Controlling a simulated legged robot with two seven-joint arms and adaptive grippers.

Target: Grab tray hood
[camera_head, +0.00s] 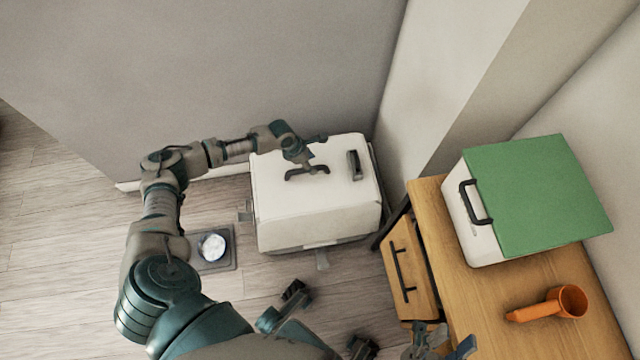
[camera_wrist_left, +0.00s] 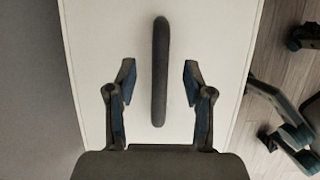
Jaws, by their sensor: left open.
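A white box with a white lid, which I take as the tray hood (camera_head: 275,195), stands on the floor against the grey wall. Dark handles show on its top, one under my left gripper (camera_head: 305,155) and another handle (camera_head: 355,165) to its right. In the left wrist view, a long dark handle (camera_wrist_left: 159,70) lies between the two open, blue-padded fingers of my left gripper (camera_wrist_left: 158,85). Neither finger touches it. The white top (camera_wrist_left: 100,40) shows around it. My right gripper (camera_head: 444,342) is partly in view at the bottom, cut off by the frame.
A wooden cabinet (camera_head: 440,230) with a drawer stands at right. On it are a white box with a green lid (camera_head: 540,195) and an orange scoop-like cup (camera_head: 570,300). A small scale-like thing (camera_head: 213,248) lies on the floor left of the white box. Floor at the left is free.

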